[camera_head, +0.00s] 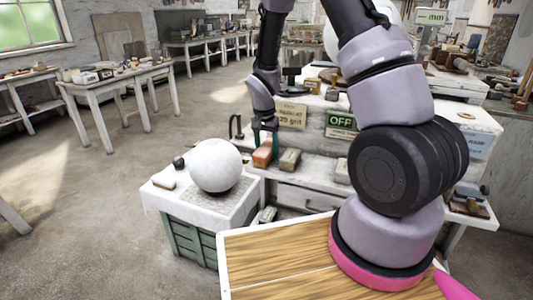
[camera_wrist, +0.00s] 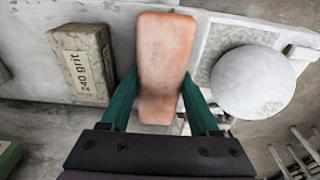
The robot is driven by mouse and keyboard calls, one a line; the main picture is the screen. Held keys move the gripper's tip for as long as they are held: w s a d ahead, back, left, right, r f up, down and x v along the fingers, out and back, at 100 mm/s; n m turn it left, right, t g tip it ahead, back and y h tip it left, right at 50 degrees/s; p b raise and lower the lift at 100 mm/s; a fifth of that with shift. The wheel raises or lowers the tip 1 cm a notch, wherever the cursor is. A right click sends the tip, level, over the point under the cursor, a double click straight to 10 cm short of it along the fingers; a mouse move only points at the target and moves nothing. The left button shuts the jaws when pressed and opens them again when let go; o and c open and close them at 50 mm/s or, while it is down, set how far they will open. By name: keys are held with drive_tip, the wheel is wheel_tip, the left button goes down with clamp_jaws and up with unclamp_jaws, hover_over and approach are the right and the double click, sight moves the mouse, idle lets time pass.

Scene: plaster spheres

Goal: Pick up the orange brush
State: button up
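The orange brush (camera_head: 262,157) is a worn, orange-brown block near the left end of the workbench's low front ledge. In the wrist view the brush (camera_wrist: 165,55) is long and upright in the picture, narrowing towards my gripper. My gripper (camera_head: 265,138) points down over it. Its two green fingers (camera_wrist: 160,88) stand one on each side of the brush, their tips at or very near its edges. The frames do not show clearly whether they press on it. The brush's underside is hidden, so I cannot tell whether it rests on the ledge.
A grit block (camera_head: 290,160), labelled "240 grit" in the wrist view (camera_wrist: 82,65), lies just right of the brush in the head view. A white plaster sphere (camera_head: 216,165) sits on a cloth-covered green crate (camera_head: 190,243) to the left. Open floor (camera_head: 110,220) lies further left.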

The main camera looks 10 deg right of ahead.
sight(267, 146)
clamp_jaws()
wheel_tip(267, 146, up, 10)
drive_tip(key=shift+r, duration=0.1)
drive_tip(key=shift+o, duration=0.2)
unclamp_jaws()
drive_tip(key=c, duration=0.4)
